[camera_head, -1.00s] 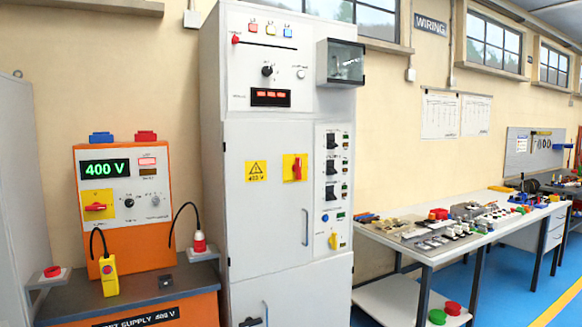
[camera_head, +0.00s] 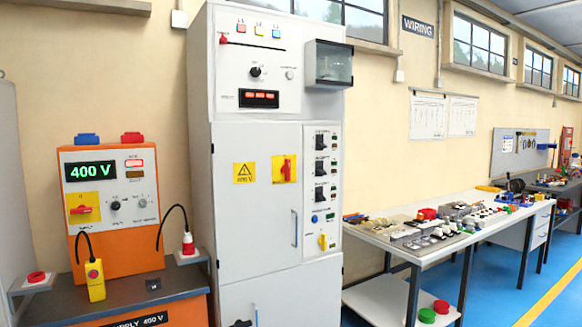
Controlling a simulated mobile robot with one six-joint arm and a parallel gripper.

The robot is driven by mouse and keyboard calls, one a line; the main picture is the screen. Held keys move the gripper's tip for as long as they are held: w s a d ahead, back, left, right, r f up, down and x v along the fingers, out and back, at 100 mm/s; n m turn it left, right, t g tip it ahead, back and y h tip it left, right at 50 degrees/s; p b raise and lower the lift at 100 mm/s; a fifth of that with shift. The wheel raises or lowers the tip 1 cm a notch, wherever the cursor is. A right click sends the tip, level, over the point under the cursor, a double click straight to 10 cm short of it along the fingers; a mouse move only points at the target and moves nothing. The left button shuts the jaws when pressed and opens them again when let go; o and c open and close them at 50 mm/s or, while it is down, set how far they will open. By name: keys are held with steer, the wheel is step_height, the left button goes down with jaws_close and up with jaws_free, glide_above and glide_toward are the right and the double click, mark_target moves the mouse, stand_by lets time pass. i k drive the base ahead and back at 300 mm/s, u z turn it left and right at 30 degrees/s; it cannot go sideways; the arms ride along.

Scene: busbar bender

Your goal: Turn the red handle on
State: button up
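Two red handles on yellow plates are in view. One red rotary handle (camera_head: 285,169) is on the front of the tall grey cabinet (camera_head: 262,225), right of a yellow 400 V warning label; its grip stands about upright. The other red handle (camera_head: 82,210) is on the orange supply unit (camera_head: 120,258) at the left; its grip lies about level. The supply's green display (camera_head: 90,171) reads 400 V. My gripper is not in view, so its state and its distance to either handle are not shown.
A workbench (camera_head: 440,252) covered with parts stands right of the cabinet. Blue floor (camera_head: 487,300) is open at the lower right.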

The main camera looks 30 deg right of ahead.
mark_target(286, 169)
steer(key=z, duration=0.05)
steer(key=i, duration=0.9)
steer(key=u, duration=0.05)
